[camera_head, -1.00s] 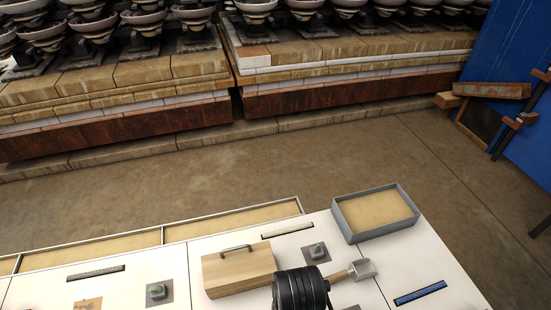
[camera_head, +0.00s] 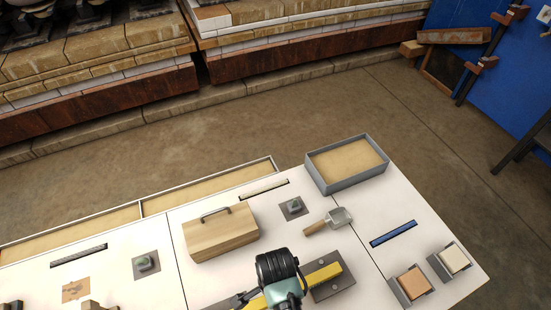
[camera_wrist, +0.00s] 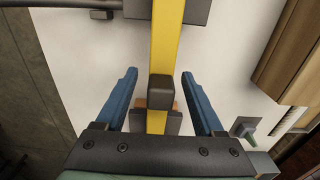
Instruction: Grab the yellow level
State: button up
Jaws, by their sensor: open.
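The yellow level (camera_head: 322,274) is a long bar near the table's front edge in the head view, partly hidden behind my arm. In the wrist view the level (camera_wrist: 167,40) runs up the middle of the picture, with a dark grey block (camera_wrist: 160,92) across it. My gripper (camera_wrist: 159,73) is open, with one blue finger on each side of the level. There is a gap on both sides, and nothing is held. I cannot tell how high the fingers are above the table.
A dark grey plate (camera_head: 335,287) lies by the level. A wooden box with a handle (camera_head: 221,236) stands to the left. A trowel-like scoop (camera_head: 338,217), a grey sand tray (camera_head: 318,179) and a blue strip (camera_head: 393,234) lie beyond and right.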

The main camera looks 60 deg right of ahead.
jog(key=shift+f, duration=0.5)
grip_shut()
